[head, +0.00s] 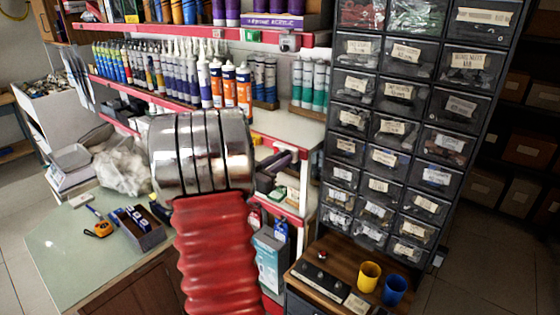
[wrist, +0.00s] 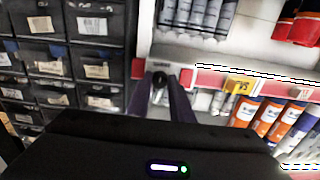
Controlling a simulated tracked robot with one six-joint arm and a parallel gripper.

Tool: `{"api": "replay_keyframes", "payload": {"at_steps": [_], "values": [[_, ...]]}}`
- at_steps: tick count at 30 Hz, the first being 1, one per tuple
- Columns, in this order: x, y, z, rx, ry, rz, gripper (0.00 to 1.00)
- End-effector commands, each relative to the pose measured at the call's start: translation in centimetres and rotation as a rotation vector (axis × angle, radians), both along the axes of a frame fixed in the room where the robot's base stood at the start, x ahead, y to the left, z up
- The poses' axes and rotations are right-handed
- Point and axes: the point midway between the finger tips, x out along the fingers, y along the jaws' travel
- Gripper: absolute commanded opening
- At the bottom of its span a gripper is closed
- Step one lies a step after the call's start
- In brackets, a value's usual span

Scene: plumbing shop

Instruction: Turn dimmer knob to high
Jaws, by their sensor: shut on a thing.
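The dimmer knob (wrist: 160,77) is small, dark and round. It sits on a small grey plate on a red shelf rail (wrist: 210,80) in the wrist view. My gripper (wrist: 163,84) has two dark purple fingers reaching up to the rail. It is shut on the knob, with the fingertips at its two sides and partly covering it. The knob's marking and its setting are too small to tell. In the head view my chrome and red arm covers part of the shelves, and I cannot make out the knob there.
Orange and white tubes (head: 229,85) stand on the shelf beside my arm. A small grey box (head: 289,42) sits on the upper rail. Labelled drawers (head: 395,95) stand to the right. Yellow (head: 369,276) and blue (head: 394,290) cups stand on the wooden top.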

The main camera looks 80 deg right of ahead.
Motion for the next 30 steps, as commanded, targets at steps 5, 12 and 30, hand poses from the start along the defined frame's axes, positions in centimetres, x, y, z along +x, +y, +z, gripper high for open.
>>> {"api": "replay_keyframes", "payload": {"at_steps": [5,12,30], "values": [[-0.1,0.1,-0.7,0.011,-0.004,-0.002,0.0],[-0.1,0.1,-0.6,0.011,-0.003,-0.001,0.23],[0.9,1.9,-0.1,0.002,-0.003,0.002,0.27]]}}
